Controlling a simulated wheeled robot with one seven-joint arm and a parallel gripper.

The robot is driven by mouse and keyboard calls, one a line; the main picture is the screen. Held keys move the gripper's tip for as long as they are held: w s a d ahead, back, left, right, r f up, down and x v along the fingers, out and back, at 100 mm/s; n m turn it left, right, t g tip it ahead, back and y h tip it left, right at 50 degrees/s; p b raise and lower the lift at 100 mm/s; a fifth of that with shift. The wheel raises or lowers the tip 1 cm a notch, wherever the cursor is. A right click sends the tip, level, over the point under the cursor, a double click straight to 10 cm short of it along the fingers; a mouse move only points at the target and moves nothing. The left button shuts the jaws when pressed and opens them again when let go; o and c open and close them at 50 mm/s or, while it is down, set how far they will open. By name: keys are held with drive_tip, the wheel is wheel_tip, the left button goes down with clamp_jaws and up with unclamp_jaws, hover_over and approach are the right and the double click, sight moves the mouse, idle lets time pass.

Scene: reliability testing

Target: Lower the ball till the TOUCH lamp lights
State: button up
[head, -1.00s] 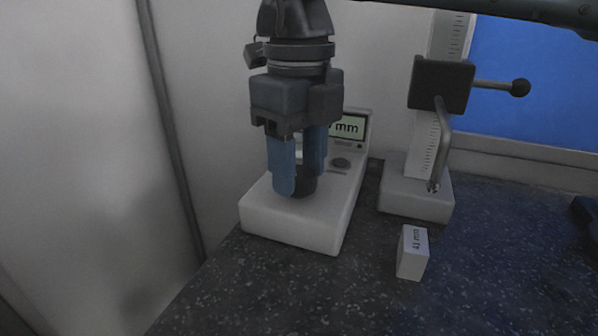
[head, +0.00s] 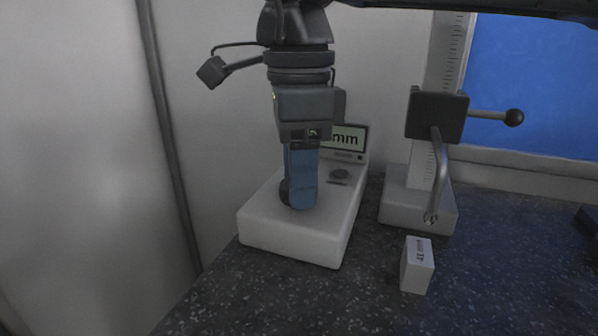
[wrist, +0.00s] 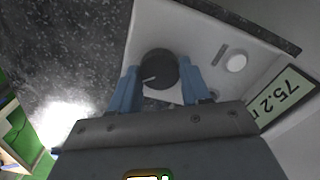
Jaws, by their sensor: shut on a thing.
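My gripper (head: 302,206) points down and is shut on a black round knob (wrist: 158,72) on a white box-shaped unit (head: 290,248). In the wrist view, the two blue fingers stand on either side of the knob, which has a white pointer line. In the head view, the fingers hide most of the knob. The unit's display (wrist: 290,97) reads 75.2 with part of the unit cut off. A pale round spot (wrist: 236,62), perhaps the lamp, looks unlit; no label is readable.
A white block (head: 417,266) marked 41 mm stands on the dark speckled table (head: 330,305). A scaled column (head: 447,60) rises from a white base (head: 400,205), right of the unit. A pale wall is at left.

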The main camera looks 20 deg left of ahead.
drive_tip(key=shift+r+n, duration=0.1)
drive_tip(key=shift+n, duration=0.5)
drive_tip(key=o, duration=1.1)
drive_tip(key=shift+r+b, duration=0.5)
drive_tip(key=shift+r, duration=3.35)
